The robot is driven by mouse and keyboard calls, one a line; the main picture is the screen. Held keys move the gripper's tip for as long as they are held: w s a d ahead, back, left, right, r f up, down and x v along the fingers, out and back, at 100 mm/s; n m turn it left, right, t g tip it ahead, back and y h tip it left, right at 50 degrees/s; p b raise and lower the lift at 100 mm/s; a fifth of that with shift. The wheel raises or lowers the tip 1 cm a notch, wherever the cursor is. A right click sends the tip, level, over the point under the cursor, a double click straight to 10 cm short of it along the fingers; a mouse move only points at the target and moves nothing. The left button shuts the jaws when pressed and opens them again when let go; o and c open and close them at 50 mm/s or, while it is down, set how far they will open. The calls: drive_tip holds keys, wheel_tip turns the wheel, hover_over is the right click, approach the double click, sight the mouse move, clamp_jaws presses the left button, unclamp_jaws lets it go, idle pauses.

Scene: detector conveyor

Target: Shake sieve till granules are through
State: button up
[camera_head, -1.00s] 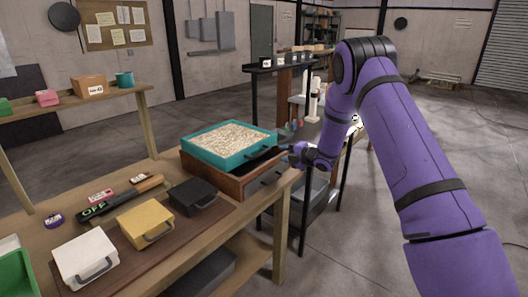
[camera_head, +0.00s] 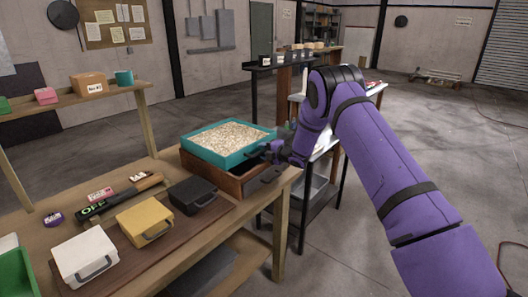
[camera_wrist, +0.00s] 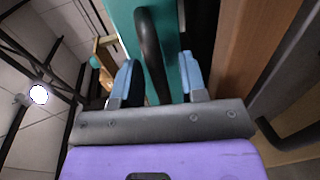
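The sieve is a teal square tray (camera_head: 202,152) full of pale granules (camera_head: 230,137). It sits on top of a brown wooden box (camera_head: 225,180) with a dark-handled front, on the workbench. My gripper (camera_head: 268,149) is at the sieve's right side, by its black handle. In the wrist view, my gripper (camera_wrist: 157,78) has its two blue fingers apart, one on each side of the sieve's black handle (camera_wrist: 149,45), with gaps visible. The teal wall (camera_wrist: 122,15) lies behind the handle. Whatever is under the sieve is hidden.
Black (camera_head: 193,194), yellow (camera_head: 146,221) and white (camera_head: 84,256) handled boxes stand on the workbench, left of the wooden box. A dark bar marked OFF (camera_head: 118,198) lies behind them. A dark-framed table (camera_head: 318,185) stands close on the right, under my arm.

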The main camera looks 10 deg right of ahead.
clamp_jaws()
drive_tip(key=shift+f+v, duration=0.2)
drive_tip(key=shift+v, duration=0.7)
drive_tip(key=shift+f+v, duration=0.15)
drive_tip(key=shift+v, duration=0.75)
drive_tip(key=shift+f+v, duration=0.2)
drive_tip(key=shift+v, duration=0.7)
drive_tip(key=shift+s, duration=0.1)
unclamp_jaws()
drive_tip(key=shift+d, duration=0.1)
drive_tip(key=v, duration=1)
drive_tip(key=shift+s+d, duration=0.2)
drive_tip(key=shift+s, duration=0.15)
